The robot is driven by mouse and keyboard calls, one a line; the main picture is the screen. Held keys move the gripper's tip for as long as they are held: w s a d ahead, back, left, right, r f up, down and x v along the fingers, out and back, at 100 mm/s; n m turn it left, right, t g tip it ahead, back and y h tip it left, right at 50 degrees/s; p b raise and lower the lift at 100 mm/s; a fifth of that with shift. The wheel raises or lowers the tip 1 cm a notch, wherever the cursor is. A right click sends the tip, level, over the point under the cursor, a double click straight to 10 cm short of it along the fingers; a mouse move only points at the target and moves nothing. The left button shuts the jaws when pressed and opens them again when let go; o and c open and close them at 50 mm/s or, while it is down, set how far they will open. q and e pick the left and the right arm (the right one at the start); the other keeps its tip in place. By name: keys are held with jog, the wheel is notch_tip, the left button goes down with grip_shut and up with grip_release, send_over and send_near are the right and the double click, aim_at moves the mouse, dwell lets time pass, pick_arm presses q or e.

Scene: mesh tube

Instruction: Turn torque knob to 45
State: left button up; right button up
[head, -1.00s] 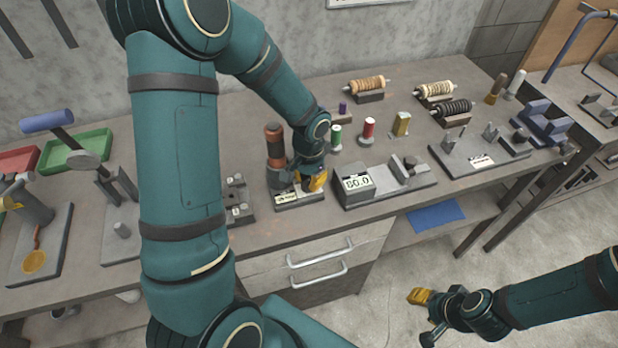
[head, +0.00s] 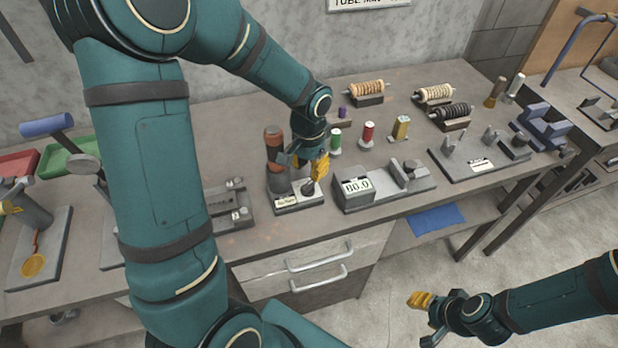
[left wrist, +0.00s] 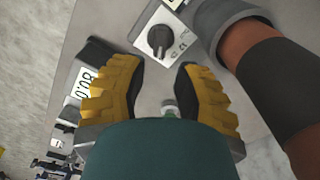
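The torque knob (left wrist: 158,38) is a black knob on a white dial plate in the left wrist view. Its scale is too small to read for certain. In the head view the knob (head: 308,187) sits on a small base in front of an orange and black handled tool (head: 273,143). My left gripper (head: 318,168) is just above and beside the knob; in the left wrist view the gripper (left wrist: 160,68) has its yellow fingers spread, with nothing between them. The knob lies ahead of the fingertips, apart from them. My right gripper (head: 427,318) hangs over the floor, its fingers apart and empty.
A grey block with a number display (head: 357,186) stands right of the knob. Green (head: 335,141) and red (head: 367,134) spools stand behind. The tool's thick handle (left wrist: 270,75) rises close to the right finger in the left wrist view. A clamp-like grey fixture (head: 232,205) is left.

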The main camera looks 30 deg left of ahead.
aim_at(309, 184)
pick_arm(q)
jog(key=shift+r, duration=2.75)
jog(key=shift+s, duration=0.1)
